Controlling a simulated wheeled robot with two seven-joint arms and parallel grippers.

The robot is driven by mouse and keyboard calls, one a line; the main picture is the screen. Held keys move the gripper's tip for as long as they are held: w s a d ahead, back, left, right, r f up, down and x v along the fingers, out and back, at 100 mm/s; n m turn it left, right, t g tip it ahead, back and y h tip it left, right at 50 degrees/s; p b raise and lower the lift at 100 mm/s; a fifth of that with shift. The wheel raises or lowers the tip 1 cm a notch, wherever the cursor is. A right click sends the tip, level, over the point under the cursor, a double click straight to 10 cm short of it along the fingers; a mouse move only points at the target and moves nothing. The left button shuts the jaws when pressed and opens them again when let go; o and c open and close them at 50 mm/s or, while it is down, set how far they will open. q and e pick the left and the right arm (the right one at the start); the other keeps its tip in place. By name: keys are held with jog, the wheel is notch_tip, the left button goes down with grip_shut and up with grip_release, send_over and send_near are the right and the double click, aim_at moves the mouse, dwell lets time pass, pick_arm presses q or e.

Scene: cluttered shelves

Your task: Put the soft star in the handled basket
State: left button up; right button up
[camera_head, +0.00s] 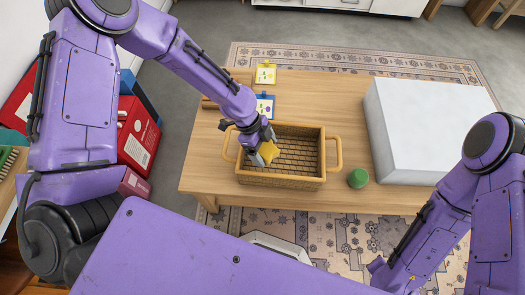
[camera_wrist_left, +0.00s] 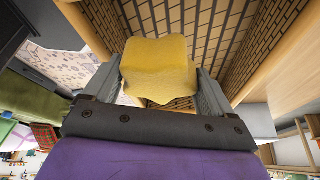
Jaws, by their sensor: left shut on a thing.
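The soft star (camera_head: 269,152) is yellow and sits between the fingers of my left gripper (camera_head: 262,155). In the left wrist view the yellow star (camera_wrist_left: 160,68) fills the space between both fingers, and the left gripper (camera_wrist_left: 160,85) is shut on it. The handled basket (camera_head: 281,180) is a tan woven box with a loop handle at each end, standing on the wooden table. The gripper and star are over the left part of the basket's opening. Its slatted inside (camera_wrist_left: 215,25) shows behind the star. I cannot tell whether the star touches the basket. My right gripper is not in view.
A green object (camera_head: 358,178) stands right of the basket on the table (camera_head: 220,180). A large white box (camera_head: 425,125) takes the table's right side. A yellow card (camera_head: 265,74) and a blue-edged card (camera_head: 264,106) are behind the basket. Red boxes (camera_head: 138,135) are at the left.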

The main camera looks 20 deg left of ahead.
pick_arm(q)
jog(key=f, duration=0.1)
jog(key=w+a+f, duration=0.2)
jog(key=shift+w+f, duration=0.1)
jog(key=shift+f, duration=0.15)
notch_tip(320, 180, down, 3)
jog(key=shift+w+f+b, duration=0.15)
jog(key=shift+b, duration=0.25)
jog(key=shift+f, duration=0.2)
jog(key=o, duration=0.8)
jog(key=shift+r, duration=0.1)
jog(key=shift+o, duration=0.2)
jog(key=shift+r, duration=0.2)
jog(key=p+v, duration=0.2)
jog(key=v, duration=1)
